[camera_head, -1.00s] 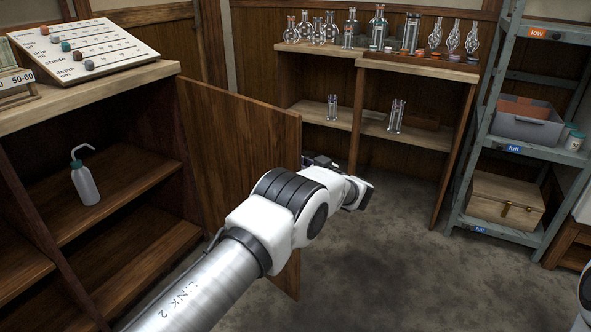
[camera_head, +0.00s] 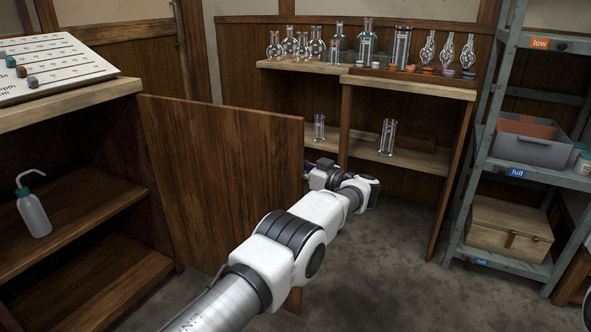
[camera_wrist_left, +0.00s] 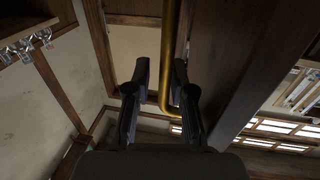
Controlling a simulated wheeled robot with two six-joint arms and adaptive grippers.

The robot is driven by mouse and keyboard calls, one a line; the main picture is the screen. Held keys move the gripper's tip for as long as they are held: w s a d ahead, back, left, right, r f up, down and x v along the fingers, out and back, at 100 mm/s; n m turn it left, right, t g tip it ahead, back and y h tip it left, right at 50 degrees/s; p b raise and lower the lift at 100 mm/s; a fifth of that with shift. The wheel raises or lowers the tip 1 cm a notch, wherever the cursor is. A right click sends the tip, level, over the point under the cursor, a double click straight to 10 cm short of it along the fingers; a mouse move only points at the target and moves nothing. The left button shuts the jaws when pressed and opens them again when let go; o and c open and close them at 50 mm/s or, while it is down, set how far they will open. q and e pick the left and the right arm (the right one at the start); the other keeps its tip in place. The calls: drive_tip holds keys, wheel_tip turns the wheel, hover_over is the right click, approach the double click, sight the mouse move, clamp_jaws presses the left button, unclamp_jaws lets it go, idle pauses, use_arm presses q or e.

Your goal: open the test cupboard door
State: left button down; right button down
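The wooden cupboard door (camera_head: 215,185) stands swung out from the cupboard (camera_head: 75,105) at left, whose shelves are exposed. My left arm crosses in front of the door. My left gripper (camera_head: 318,170) is at the door's free edge, its fingers partly hidden. In the left wrist view, the brass bar handle (camera_wrist_left: 170,55) runs between the two fingers of the left gripper (camera_wrist_left: 158,80). The fingers are apart, with a gap on the left of the bar; the right finger is close to it. The dark door panel (camera_wrist_left: 250,75) shows at right there. My right gripper is out of view.
A wash bottle (camera_head: 33,212) stands on the cupboard's inner shelf. A bench (camera_head: 300,66) with several glass flasks is behind the gripper. A grey metal rack (camera_head: 545,165) with a bin and wooden box stands at right. Floor (camera_head: 400,270) right of the door is clear.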

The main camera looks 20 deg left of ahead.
use_arm(q)
drive_tip(key=shift+w+a+r, duration=0.2)
drive_tip(key=shift+w+a, duration=0.05)
drive_tip(key=c, duration=1.5)
unclamp_jaws()
drive_tip(key=shift+s+a+f, duration=0.1)
drive_tip(key=shift+s+a, duration=0.05)
drive_tip(key=shift+a, duration=0.1)
drive_tip(key=v, duration=1.2)
